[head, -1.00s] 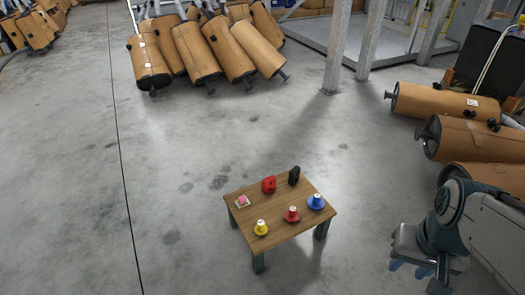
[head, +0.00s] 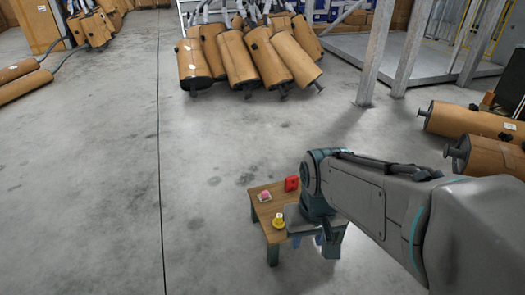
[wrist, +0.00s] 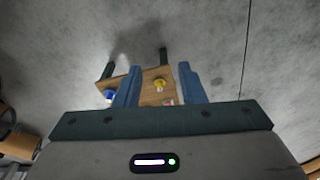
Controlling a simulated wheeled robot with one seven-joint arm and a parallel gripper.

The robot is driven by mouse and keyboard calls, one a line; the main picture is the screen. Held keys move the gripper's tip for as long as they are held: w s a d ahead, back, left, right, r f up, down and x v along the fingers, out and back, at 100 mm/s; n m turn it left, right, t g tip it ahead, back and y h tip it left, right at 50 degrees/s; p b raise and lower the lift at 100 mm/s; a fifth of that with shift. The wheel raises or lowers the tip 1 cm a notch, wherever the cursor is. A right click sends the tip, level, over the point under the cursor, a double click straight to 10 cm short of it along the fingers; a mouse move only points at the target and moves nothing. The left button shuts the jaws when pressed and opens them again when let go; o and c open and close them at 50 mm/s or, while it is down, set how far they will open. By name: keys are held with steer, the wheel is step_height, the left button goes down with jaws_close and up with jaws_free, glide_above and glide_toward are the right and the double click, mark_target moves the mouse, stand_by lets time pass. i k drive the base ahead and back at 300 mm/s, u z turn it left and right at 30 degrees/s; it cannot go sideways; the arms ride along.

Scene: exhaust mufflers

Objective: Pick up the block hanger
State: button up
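I cannot tell for certain which thing is the block hanger. An upright red block (head: 291,184) stands at the back of the small wooden table (head: 260,209) in the head view. The black block beside it earlier is hidden behind my arm now. My gripper (head: 330,240) is over the right part of the table and hides much of it. In the wrist view its two blue fingers (wrist: 160,84) are apart with nothing held between them. The table (wrist: 138,88) shows beyond the fingers.
A yellow cone-shaped piece (head: 278,221) and a pink item on a small pale base (head: 264,196) are on the table. A blue piece (wrist: 109,95) shows in the wrist view. Brown mufflers (head: 240,58) lie at the back and right. The floor left of the table is clear.

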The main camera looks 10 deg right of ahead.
mark_target(291, 185)
steer(key=i, duration=0.95)
